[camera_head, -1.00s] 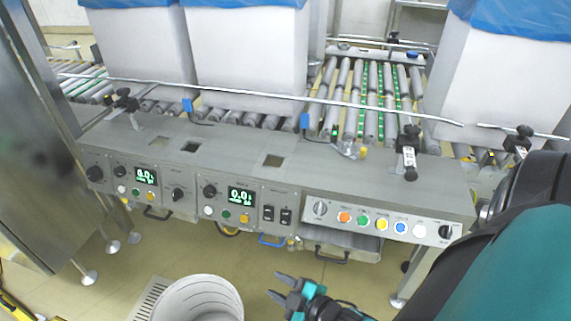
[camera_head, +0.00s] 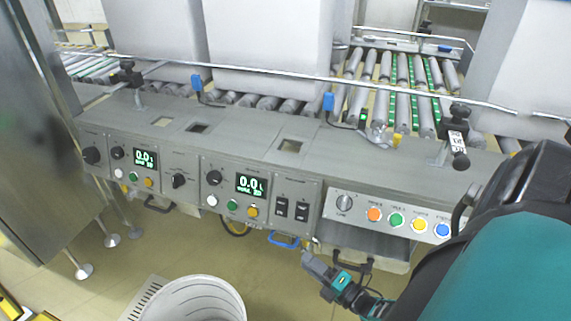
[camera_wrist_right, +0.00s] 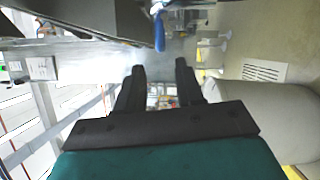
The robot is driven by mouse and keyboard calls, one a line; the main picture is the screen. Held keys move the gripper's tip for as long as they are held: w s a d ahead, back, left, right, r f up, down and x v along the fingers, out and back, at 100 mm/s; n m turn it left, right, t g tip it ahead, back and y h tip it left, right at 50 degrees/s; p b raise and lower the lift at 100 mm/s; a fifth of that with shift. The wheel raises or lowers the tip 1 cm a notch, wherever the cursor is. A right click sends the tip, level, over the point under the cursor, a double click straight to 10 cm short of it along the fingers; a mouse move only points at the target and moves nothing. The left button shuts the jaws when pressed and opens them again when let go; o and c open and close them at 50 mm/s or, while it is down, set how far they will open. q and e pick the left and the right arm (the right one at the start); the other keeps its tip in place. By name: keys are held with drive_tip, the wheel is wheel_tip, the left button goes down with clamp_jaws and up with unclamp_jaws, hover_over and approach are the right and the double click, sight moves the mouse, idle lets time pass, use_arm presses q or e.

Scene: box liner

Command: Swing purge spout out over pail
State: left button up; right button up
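A pale grey pail (camera_head: 190,305) stands on the floor below the panel, at the bottom of the head view; its side fills the right of the wrist view (camera_wrist_right: 265,112). A blue handle-like part (camera_head: 284,240) hangs under the panel's lower edge, and a blue part (camera_wrist_right: 159,32) shows near the top of the wrist view. I cannot tell for sure whether it belongs to the purge spout. My right gripper (camera_head: 318,272) is right of the pail, below the panel. In the wrist view its fingers (camera_wrist_right: 160,85) are apart with nothing between them. My left gripper is out of view.
A grey control panel (camera_head: 180,150) with displays and coloured buttons runs across the middle. Black handles hang below it. Roller conveyors and large pale boxes (camera_head: 270,40) stand behind a metal rail. A floor grate (camera_head: 143,300) lies beside the pail. The floor between panel and pail is clear.

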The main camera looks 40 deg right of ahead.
sight(286, 245)
drive_tip(key=w, duration=0.6)
drive_tip(key=w+a+b, duration=0.1)
drive_tip(key=w, duration=0.2)
drive_tip(key=shift+r, duration=0.25)
drive_tip(key=shift+c, duration=0.5)
drive_tip(key=shift+d, duration=0.1)
clamp_jaws()
